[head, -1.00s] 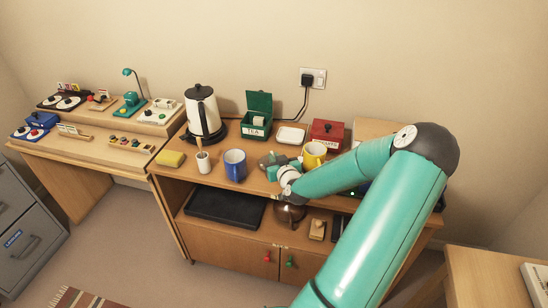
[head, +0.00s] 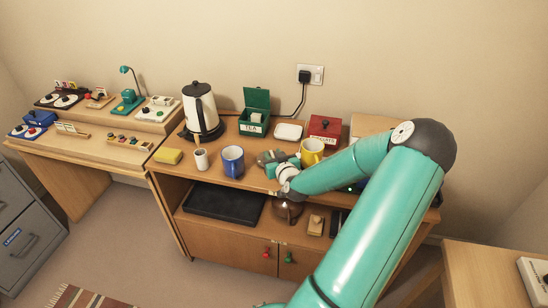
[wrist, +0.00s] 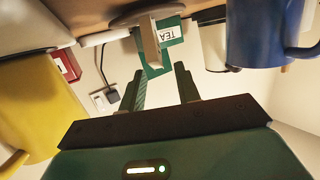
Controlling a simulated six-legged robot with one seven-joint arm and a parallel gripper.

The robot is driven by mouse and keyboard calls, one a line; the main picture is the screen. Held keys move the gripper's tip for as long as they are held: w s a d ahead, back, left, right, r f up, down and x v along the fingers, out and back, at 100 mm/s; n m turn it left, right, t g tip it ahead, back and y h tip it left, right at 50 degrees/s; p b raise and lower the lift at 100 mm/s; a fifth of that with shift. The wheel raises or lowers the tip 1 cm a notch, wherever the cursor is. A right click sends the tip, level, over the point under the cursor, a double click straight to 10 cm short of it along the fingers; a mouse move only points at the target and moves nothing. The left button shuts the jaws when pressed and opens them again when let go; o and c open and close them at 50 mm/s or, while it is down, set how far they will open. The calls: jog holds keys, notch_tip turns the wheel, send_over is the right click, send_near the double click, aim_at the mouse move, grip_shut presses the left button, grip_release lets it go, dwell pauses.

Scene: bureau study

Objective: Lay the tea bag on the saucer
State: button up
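The tea box (head: 254,125) stands open at the back of the counter, with a pale block inside it. In the wrist view, which is upside down, its TEA label shows (wrist: 170,35). A grey-brown disc, which looks like the saucer (wrist: 128,19), is ahead of my gripper (wrist: 159,72). A thin beige slab, probably the tea bag (wrist: 150,45), seems to stand on edge at the disc, beyond my fingertips. My fingers are apart with a clear gap between them. In the head view my gripper (head: 270,162) is low over the counter and largely hides the saucer area.
A blue mug (head: 232,161) stands left of my gripper and a yellow mug (head: 312,151) right of it. A white cup (head: 201,160), kettle (head: 200,110), yellow sponge (head: 168,156), white dish (head: 289,131) and red box (head: 325,128) are also on the counter.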

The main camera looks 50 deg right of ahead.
jog(key=v, duration=1.2)
jog(key=w+a+n+g+y, duration=0.35)
jog(key=w+a, duration=0.25)
jog(key=a, duration=0.2)
jog(key=w+a+r+n+g, duration=0.2)
jog(key=a+r+g, duration=0.1)
jog(key=a+r, duration=0.65)
jog(key=s+a+r+y, duration=0.1)
jog(key=s+a+r, duration=0.2)
jog(key=a, duration=0.4)
jog(key=s+a+r+y, duration=0.2)
jog(key=s+a+r, duration=0.2)
jog(key=a, duration=0.4)
jog(key=s+a+r+n+y, duration=0.1)
jog(key=s+a+r+y, duration=0.1)
jog(key=a, duration=0.6)
jog(key=shift+s+r+g, duration=0.45)
jog(key=shift+s+r, duration=0.4)
jog(key=shift+s, duration=0.15)
jog(key=shift+d, duration=0.1)
